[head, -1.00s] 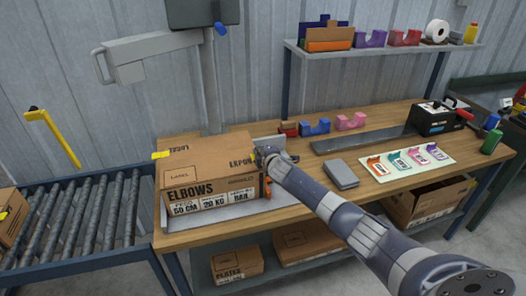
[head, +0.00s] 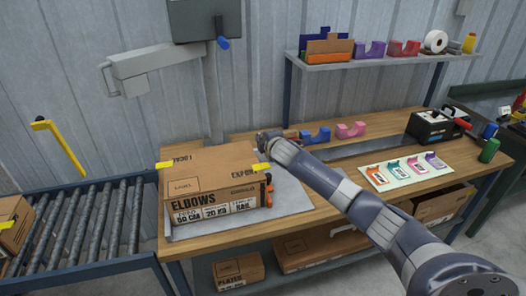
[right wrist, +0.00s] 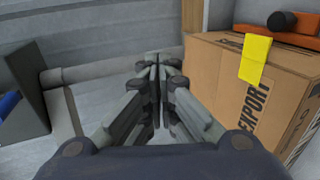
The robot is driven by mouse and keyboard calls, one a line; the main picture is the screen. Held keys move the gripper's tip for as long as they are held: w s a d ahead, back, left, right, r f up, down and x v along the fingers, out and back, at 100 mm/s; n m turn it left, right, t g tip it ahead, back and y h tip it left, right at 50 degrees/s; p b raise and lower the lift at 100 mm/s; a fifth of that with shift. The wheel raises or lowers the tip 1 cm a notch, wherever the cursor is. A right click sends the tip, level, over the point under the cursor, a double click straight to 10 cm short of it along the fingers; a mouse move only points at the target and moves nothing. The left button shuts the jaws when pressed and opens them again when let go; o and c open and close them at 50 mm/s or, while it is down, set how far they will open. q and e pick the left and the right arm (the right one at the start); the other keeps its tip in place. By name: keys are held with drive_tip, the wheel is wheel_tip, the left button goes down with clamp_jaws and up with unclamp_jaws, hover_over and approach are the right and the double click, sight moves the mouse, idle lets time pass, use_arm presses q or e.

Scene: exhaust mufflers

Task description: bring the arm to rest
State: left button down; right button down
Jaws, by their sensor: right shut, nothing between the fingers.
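My right arm reaches in from the lower right in the head view. Its gripper (head: 265,138) is above and behind the right rear part of the ELBOWS carton (head: 208,192). In the right wrist view the gripper's fingers (right wrist: 157,88) are together with nothing between them, and the carton (right wrist: 240,88) stands to their right, apart from them. Yellow tape strips (head: 262,168) sit on the carton's top edges; one shows in the right wrist view (right wrist: 256,58). My left gripper is not in view.
The carton sits on a grey plate (head: 290,202) on the wooden bench. A grey post with a monitor arm (head: 150,62) stands behind it. Tape dispensers (head: 350,130), a label sheet (head: 405,172) and a black case (head: 432,122) lie to the right. A roller conveyor (head: 80,225) is at left.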

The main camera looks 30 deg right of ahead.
drive_tip(key=s+a+f+m+g+y, duration=0.2)
drive_tip(key=s+a+f+m, duration=0.1)
drive_tip(key=s+a+f, duration=0.65)
drive_tip(key=s+a+f+m+g+y, duration=0.1)
drive_tip(key=s+a+f+m+g, duration=0.15)
drive_tip(key=s+a+f, duration=0.7)
drive_tip(key=s+a+r+m+g, duration=0.1)
drive_tip(key=s+m+g, duration=0.25)
drive_tip(key=s, duration=1.15)
drive_tip(key=s+a+r+m+g, duration=0.15)
drive_tip(key=s+m, duration=0.25)
drive_tip(key=s, duration=1.1)
wheel_tip(320, 180, down, 31)
drive_tip(key=s+g+b, duration=0.2)
drive_tip(key=s+b, duration=0.1)
drive_tip(key=s+d+f+b, duration=0.2)
drive_tip(key=s+f, duration=1.4)
drive_tip(key=f, duration=0.1)
drive_tip(key=shift+d+g+b, duration=0.4)
drive_tip(key=shift+g, duration=0.05)
